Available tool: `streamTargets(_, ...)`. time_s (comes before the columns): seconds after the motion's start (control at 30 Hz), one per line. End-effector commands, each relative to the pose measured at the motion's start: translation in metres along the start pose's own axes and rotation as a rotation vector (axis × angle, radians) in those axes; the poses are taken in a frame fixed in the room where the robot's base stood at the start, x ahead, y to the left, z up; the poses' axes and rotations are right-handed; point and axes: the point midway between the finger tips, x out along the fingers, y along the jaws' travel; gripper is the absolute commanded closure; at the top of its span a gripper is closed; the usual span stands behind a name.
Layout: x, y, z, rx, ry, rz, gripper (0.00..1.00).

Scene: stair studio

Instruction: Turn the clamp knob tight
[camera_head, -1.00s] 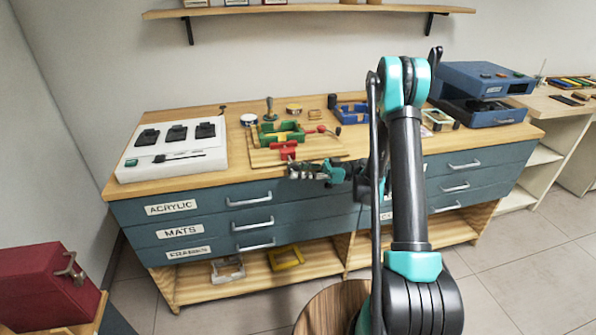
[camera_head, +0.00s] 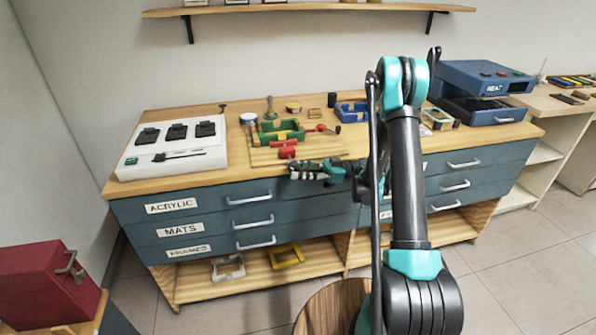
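A green clamp frame (camera_head: 268,133) stands on a wooden board (camera_head: 259,158) on the workbench. A red knob (camera_head: 288,152) sits at the front of the clamp, near the board's front edge. My gripper (camera_head: 292,170) points left, just in front of and below the red knob in the picture. I cannot tell whether its fingers touch the knob. The fingers are small and dark here, and their opening is not clear. A red-handled tool (camera_head: 318,128) lies to the right of the clamp.
A white panel with black switches (camera_head: 175,152) lies at the bench's left. A blue tray (camera_head: 352,112) and several small items stand behind the board. A blue machine (camera_head: 482,90) is at the right. Drawer handles (camera_head: 250,198) stick out below the bench top.

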Motion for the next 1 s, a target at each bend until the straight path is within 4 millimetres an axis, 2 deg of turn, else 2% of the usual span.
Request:
streamTargets(0.17,-0.005,0.001,0.0,0.0,0.0,0.002,0.59)
streamTargets(0.5,-0.056,0.001,0.0,-0.001,0.0,0.004,0.59)
streamTargets(0.63,-0.069,0.0,0.0,-0.001,0.0,0.002,0.59)
streamTargets(1.0,-0.075,-0.001,0.0,0.0,0.0,0.0,0.57)
